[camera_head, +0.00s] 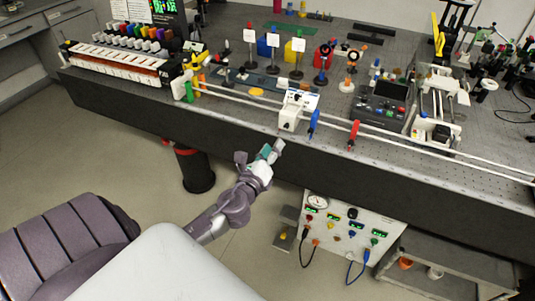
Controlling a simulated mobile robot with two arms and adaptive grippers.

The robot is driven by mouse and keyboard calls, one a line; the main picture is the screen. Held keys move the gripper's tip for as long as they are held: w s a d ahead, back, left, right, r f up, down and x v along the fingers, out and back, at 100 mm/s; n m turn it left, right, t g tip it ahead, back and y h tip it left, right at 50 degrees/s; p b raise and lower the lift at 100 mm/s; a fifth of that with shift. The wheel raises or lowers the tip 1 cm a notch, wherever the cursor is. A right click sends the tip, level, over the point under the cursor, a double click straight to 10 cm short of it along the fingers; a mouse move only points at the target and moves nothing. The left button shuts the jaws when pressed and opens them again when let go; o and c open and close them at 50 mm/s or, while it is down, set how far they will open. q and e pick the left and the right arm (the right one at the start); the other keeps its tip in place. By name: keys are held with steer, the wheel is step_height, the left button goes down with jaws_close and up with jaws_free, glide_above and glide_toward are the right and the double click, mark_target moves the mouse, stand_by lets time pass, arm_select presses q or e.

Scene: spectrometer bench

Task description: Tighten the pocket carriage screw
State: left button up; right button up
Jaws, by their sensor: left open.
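A white carriage (290,111) sits on the long white rails near the front edge of the bench. A blue upright handle or knob (313,122) stands at its right, and a red one (353,132) stands further right along the rail. I cannot tell which part is the pocket carriage screw; it is too small to make out. My left gripper (271,150) is open and appears empty. It is in front of the bench's dark front side, below and a little left of the white carriage, and apart from it. My right gripper does not show.
The dark bench top (225,55) holds several optical mounts and colored blocks behind the rails. A control box (380,105) stands right of the carriage. Below the bench are a black bin (195,171) and a white panel (350,225) with cables.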

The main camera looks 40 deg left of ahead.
arm_select(q)
steer(key=shift+v, duration=1.55)
steer(key=s+f+n+g, duration=0.2)
steer(key=f+n+g, duration=0.1)
steer(key=f, duration=0.8)
steer(key=s+f+n+g, duration=0.2)
steer(key=f+n, duration=0.1)
steer(key=f, duration=0.7)
steer(key=s+d+f+n+g+h, duration=0.1)
steer(key=s+f+n+g, duration=0.2)
steer(key=s+f, duration=0.35)
steer(key=s+d+f+n+g+h, duration=0.1)
steer(key=s+f+n+g, duration=0.2)
steer(key=f, duration=0.7)
steer(key=s+d+f+n+g, duration=0.2)
steer(key=s+f, duration=0.3)
steer(key=s, duration=0.4)
steer(key=s+d+f+n+g+h, duration=0.1)
steer(key=s+d+f+n, duration=0.3)
steer(key=s, duration=0.5)
steer(key=s+d+f+n+g+h, duration=0.1)
steer(key=s+d+f+n+g, duration=0.1)
steer(key=s+f, duration=0.4)
steer(key=s+d+n, duration=0.1)
steer(key=s+n, duration=0.1)
steer(key=s, duration=0.1)
steer(key=shift+d+g, duration=0.15)
steer(key=shift+g, duration=0.15)
steer(key=shift+s, duration=0.15)
